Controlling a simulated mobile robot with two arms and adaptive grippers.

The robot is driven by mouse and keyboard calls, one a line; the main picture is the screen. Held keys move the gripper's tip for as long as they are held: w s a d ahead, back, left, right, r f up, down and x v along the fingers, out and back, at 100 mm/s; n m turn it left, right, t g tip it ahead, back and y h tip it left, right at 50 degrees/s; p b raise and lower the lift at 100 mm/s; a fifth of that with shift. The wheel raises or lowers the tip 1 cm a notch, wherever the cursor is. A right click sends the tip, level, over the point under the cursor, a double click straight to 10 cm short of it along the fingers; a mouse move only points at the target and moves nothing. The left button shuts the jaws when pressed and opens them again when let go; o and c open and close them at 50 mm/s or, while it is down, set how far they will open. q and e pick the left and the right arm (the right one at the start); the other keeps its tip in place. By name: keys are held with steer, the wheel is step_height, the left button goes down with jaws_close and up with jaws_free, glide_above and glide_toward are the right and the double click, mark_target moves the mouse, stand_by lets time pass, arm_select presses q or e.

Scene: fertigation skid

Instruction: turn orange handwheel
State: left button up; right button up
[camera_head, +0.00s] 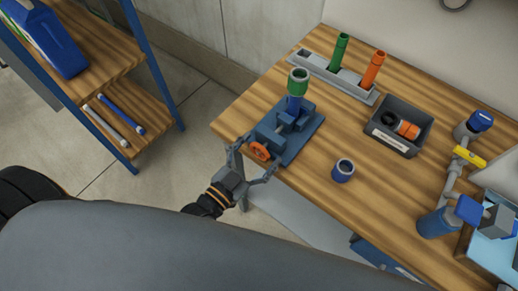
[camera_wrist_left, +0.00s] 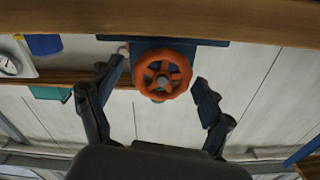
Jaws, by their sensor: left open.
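The orange handwheel (camera_head: 259,151) sits on the front end of a blue vise-like fixture (camera_head: 298,143) at the table's front left corner. My left gripper (camera_head: 257,157) is open in front of the handwheel. In the left wrist view its fingers (camera_wrist_left: 158,92) stand to the left and right of the wheel, with a gap on each side. No contact shows. A blue and green upright piece (camera_head: 298,82) stands in the fixture. My right gripper is not in view.
A wooden table (camera_head: 310,180) carries a grey rack (camera_head: 330,75) with green and orange tubes, a dark bin (camera_head: 385,133), a blue cup-like ring (camera_head: 343,171) and a blue pipe assembly (camera_head: 435,222) at right. A shelf (camera_head: 150,95) stands at left, with open floor between.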

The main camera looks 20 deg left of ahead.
arm_select(q)
steer(key=c, duration=1.2)
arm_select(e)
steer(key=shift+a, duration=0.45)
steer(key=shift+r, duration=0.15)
arm_select(q)
steer(key=shift+r+n+p, duration=0.1)
steer(key=shift+n+p, duration=0.5)
steer(key=shift+n, duration=0.3)
steer(key=shift+a+n+p, duration=0.15)
steer(key=shift+n+p, duration=0.45)
steer(key=shift+n, duration=0.6)
steer(key=n+p, duration=0.1)
steer(key=n, duration=0.4)
steer(key=shift+w+a, duration=0.1)
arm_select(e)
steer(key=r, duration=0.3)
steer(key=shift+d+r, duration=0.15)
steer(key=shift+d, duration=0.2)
arm_select(q)
steer(key=shift+n, duration=0.3)
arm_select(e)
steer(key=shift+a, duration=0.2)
